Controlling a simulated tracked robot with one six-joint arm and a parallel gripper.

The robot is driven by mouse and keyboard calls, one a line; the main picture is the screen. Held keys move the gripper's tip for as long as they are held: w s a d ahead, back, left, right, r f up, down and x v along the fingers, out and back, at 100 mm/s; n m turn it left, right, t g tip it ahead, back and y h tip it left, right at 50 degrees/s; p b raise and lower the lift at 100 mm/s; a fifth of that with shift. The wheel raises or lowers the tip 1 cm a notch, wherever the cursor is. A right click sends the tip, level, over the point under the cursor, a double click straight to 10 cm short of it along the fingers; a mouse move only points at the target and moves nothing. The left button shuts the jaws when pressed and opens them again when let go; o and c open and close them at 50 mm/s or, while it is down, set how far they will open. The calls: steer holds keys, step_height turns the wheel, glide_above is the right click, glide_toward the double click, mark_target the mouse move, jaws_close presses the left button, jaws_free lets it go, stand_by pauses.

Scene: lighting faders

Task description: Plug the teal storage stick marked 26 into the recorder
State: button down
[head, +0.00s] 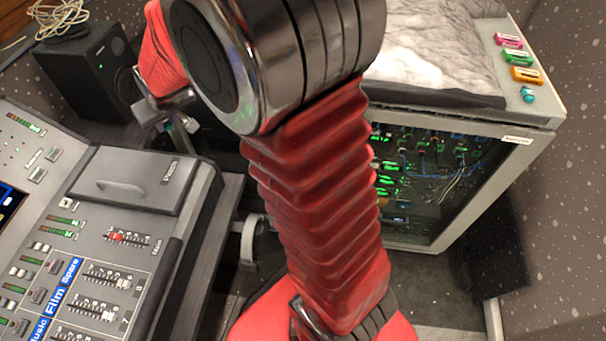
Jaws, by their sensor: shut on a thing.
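In the head view, my red arm fills the middle. Its forearm passes behind the large dark joint to the upper left. Grey metal parts at the arm's far end, seemingly my gripper (180,124), show small and partly hidden beside the desk. I cannot make out its fingertips or anything between them. A small teal piece (528,94) lies on the right end of the rack top; no number is readable on it. The rack's front edge carries a small white label (517,140) too small to read surely. No recorder socket is clearly visible.
Pink (508,40), green (517,57) and orange (526,74) labelled pieces lie in a row on the rack (545,112). A grey rocky-looking cover (430,55) lies beside them. The fader desk (130,225) fills the left. A black speaker (90,70) stands behind it.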

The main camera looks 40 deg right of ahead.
steer(key=shift+a, duration=0.15)
steer(key=shift+s+d+f, duration=0.2)
steer(key=shift+d+f, duration=0.05)
steer(key=shift+f, duration=0.15)
steer(key=s+d+f+m+t+y, duration=0.3)
steer(key=s+d+f+m+y, duration=0.15)
steer(key=d+f, duration=0.6)
steer(key=s+d+f+m+t+y, duration=0.2)
steer(key=s+d+f+m+y, duration=0.35)
steer(key=f, duration=0.75)
steer(key=s+d+f+m+t+h, duration=0.5)
steer(key=s+d+m+t+h, duration=0.1)
steer(key=s+d, duration=0.5)
steer(key=d+m+h, duration=0.1)
steer(key=h, duration=0.1)
steer(key=shift+h, duration=0.4)
steer(key=shift+w+d, duration=0.15)
steer(key=shift+d, duration=0.05)
steer(key=shift+w+d, duration=0.8)
steer(key=shift+d, duration=0.25)
steer(key=shift+w+d, duration=0.8)
steer(key=shift+d, duration=0.2)
